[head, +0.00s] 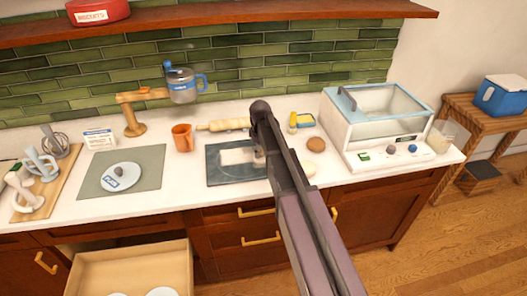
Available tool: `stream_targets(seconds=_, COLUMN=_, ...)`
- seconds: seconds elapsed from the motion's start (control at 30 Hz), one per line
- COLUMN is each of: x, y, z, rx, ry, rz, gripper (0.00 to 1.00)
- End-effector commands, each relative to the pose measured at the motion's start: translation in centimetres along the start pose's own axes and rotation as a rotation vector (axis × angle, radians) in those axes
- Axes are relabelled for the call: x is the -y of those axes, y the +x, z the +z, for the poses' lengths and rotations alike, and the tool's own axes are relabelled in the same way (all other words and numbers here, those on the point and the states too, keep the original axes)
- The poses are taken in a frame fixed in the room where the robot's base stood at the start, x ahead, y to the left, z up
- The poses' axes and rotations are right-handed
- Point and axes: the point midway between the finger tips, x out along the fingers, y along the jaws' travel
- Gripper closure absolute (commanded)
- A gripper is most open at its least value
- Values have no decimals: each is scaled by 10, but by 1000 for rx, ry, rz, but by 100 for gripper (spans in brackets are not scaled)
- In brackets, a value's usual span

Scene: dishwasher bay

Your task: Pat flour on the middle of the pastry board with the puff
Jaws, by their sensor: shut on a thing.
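The pastry board is a dark slab (216,176) lying flat on the white counter, left of my arm. A pale, roughly rectangular patch (236,157) shows on its middle; I cannot tell whether it is flour or a thin object. My gripper (260,156) is low over the right part of the board, mostly hidden behind my own arm. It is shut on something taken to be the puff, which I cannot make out. Whether it touches the board cannot be told.
A rolling pin (222,125) lies behind the board, and an orange mug (182,138) stands behind left. Right of my arm are a brown round item (315,145), a small yellow-and-blue dish (304,120) and a glass-topped machine (378,125). A drawer (135,272) is open below.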

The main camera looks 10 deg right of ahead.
Motion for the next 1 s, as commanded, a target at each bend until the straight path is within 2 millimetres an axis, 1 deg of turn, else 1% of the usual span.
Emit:
stream_targets(seconds=0.3, x=12, y=1, z=-13, rx=0, ry=0, rz=0, gripper=92)
stream_targets(seconds=0.73, x=14, y=1, z=-14, rx=-1, ry=0, rz=-1, gripper=92)
stream_targets(seconds=1.0, x=22, y=0, z=-23, rx=-1, ry=0, rz=-1, gripper=92)
